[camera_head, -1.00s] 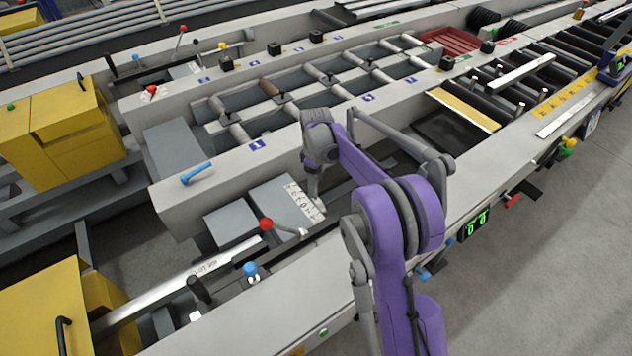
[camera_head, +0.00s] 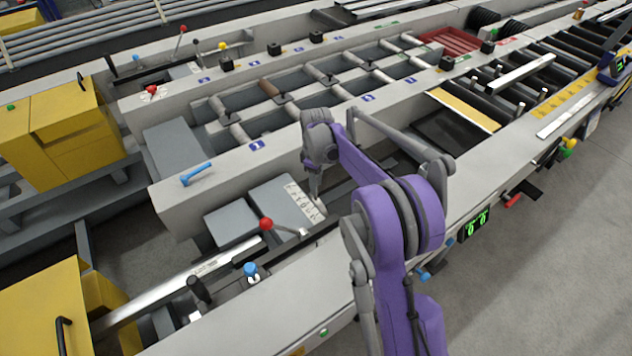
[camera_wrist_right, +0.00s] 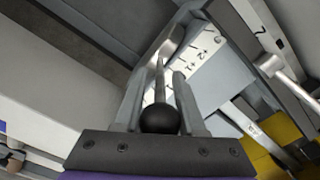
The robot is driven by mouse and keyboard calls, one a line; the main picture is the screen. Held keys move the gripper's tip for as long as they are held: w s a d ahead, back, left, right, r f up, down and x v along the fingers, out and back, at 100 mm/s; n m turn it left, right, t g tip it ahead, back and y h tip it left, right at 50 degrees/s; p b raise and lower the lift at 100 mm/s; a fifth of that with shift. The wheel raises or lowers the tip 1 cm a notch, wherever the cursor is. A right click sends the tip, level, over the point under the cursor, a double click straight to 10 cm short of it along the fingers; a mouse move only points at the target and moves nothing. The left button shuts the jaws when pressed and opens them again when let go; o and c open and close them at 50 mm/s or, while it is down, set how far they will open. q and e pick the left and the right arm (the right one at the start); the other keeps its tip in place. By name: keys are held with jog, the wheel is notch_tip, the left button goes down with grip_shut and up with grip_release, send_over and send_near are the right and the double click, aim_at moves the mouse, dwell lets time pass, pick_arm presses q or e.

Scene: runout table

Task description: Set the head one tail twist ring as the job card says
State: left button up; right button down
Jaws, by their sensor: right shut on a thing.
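My right gripper (camera_wrist_right: 160,105) is shut on a dark ball-ended lever (camera_wrist_right: 160,118). The lever's thin rod runs up from the ball toward a pale scale plate (camera_wrist_right: 196,58) with black marks, among them what look like +1 and +2. In the head view the right gripper (camera_head: 315,190) points down beside the same scale plate (camera_head: 298,197), on a grey housing between the beams. I take this to be the twist ring's lever and scale. The lever is too small to make out there, and I cannot tell its exact setting. My left gripper is not in view.
A red-knobbed lever (camera_head: 266,224) and a blue knob (camera_head: 250,269) stand close to the front left of the gripper. A blue handle (camera_head: 196,173) lies on the beam behind. A green-lit display (camera_head: 478,221) is on the front face. Yellow cabinets (camera_head: 62,132) stand at left.

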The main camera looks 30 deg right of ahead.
dwell(0.8)
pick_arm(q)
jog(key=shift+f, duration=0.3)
pick_arm(e)
jog(key=shift+s+t, duration=0.3)
jog(key=shift+s, duration=0.15)
pick_arm(q)
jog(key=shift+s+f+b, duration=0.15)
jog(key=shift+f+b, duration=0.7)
jog(key=shift+b, duration=0.25)
pick_arm(e)
jog(key=s+t, duration=0.1)
jog(key=s, duration=0.2)
jog(key=s+f+t, duration=0.1)
jog(key=s, duration=0.1)
jog(key=shift+d+f+t, duration=0.1)
jog(key=shift+d+t, duration=0.15)
jog(key=shift+t, duration=0.05)
jog(key=c, duration=0.5)
grip_release()
jog(key=shift+c, duration=0.2)
